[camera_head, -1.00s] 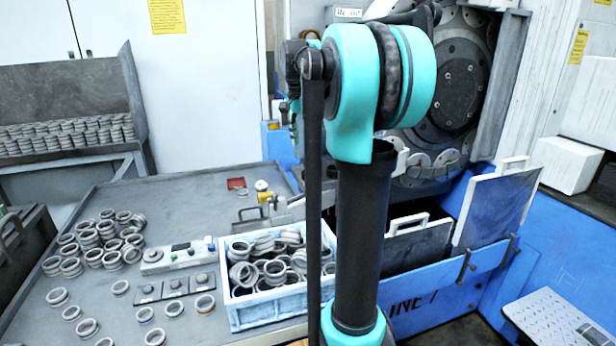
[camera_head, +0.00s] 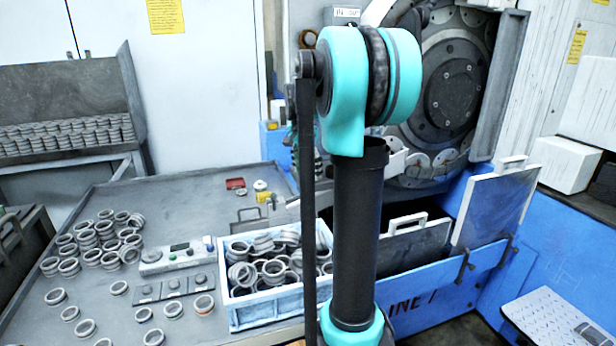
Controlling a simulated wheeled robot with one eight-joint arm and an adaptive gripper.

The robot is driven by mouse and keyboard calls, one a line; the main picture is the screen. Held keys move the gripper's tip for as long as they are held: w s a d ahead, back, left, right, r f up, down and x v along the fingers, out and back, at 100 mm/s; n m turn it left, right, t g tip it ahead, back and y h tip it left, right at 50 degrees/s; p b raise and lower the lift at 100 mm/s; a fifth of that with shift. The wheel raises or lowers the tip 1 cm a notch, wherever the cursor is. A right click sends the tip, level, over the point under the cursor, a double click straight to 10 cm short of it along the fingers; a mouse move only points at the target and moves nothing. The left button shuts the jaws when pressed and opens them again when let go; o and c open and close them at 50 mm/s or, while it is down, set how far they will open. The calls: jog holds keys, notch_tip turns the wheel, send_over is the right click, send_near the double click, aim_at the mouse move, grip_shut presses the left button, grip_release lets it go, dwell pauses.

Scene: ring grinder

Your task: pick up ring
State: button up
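Many grey metal rings lie on the grey worktable (camera_head: 195,215). A cluster of rings (camera_head: 97,240) sits at the table's left, some stacked. Several single rings (camera_head: 85,328) lie spread along the front. More rings (camera_head: 262,272) are heaped in a white-blue crate (camera_head: 262,312) at the table's right front. The task does not single out one ring. My arm, turquoise and black, stands in front of the crate's right end and part of the grinder. My gripper cannot be made out; the arm's own links hide the area behind them.
A control box (camera_head: 175,258) and small gauge blocks (camera_head: 172,289) lie between the loose rings and the crate. The grinder (camera_head: 450,95) stands at the back right, above a blue base (camera_head: 425,290). A rack of rings (camera_head: 65,137) is at the far left. The table's back middle is mostly clear.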

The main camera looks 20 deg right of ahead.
jog(key=c, duration=1.3)
jog(key=shift+r, duration=0.1)
notch_tip(320, 180, up, 19)
jog(key=s, duration=0.9)
jog(key=s+r, duration=0.1)
jog(key=s, duration=0.4)
jog(key=shift+s+f, duration=0.1)
